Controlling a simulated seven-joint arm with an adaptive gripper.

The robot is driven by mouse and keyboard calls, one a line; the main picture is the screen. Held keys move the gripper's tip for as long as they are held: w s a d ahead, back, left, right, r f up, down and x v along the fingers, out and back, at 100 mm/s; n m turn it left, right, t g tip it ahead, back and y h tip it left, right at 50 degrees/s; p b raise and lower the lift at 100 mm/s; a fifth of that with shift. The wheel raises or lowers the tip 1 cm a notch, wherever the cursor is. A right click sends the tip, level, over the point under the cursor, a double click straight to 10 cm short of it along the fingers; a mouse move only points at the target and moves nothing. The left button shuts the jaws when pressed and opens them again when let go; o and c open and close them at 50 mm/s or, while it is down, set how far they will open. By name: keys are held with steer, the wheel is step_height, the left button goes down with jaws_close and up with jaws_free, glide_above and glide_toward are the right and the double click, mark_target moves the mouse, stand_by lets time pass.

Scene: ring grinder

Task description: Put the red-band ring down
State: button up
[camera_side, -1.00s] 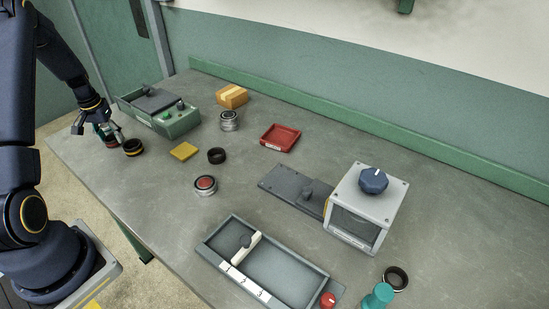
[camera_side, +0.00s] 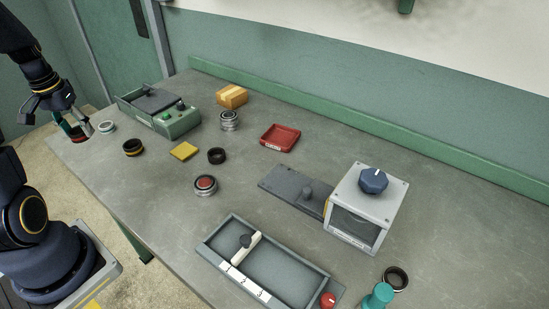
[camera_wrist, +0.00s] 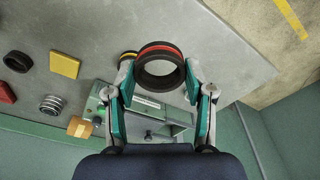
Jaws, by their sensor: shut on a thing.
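The red-band ring (camera_wrist: 160,48), dark with a red stripe, is held between the two teal fingertips of my gripper (camera_wrist: 159,74). In the side view my gripper (camera_side: 77,131) is at the far left end of the table, with the red-band ring (camera_side: 78,136) between its fingers. The ring appears raised near the table's left edge; the exact gap beneath it cannot be told. My gripper is shut on the ring from both sides.
A pale ring (camera_side: 107,128) and a yellow-band ring (camera_side: 132,147) lie to the right of my gripper. A green control box (camera_side: 173,122) stands behind them. A yellow pad (camera_side: 184,151) and dark ring (camera_side: 217,155) are farther right. The table's front left is clear.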

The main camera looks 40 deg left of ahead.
steer(key=w+d+r+m, duration=0.2)
steer(key=w+d, duration=0.5)
steer(key=w, duration=0.5)
steer(key=w+d+r+m, duration=0.1)
steer(key=w+d, duration=0.6)
steer(key=w, duration=0.5)
steer(key=w+d+f+m+h, duration=0.1)
steer(key=w+d+m, duration=0.25)
steer(key=d, duration=1.15)
steer(key=w+d+f+m, duration=0.2)
steer(key=d+m, duration=0.2)
steer(key=d, duration=1.1)
glide_above(321, 158)
steer(key=s, duration=0.2)
steer(key=f, duration=0.8)
steer(key=shift+w+a, duration=0.15)
steer(key=shift+a, duration=0.15)
steer(key=shift+w+d+f, duration=0.15)
steer(key=shift+w+f, duration=0.55)
steer(key=shift+f, duration=1.55)
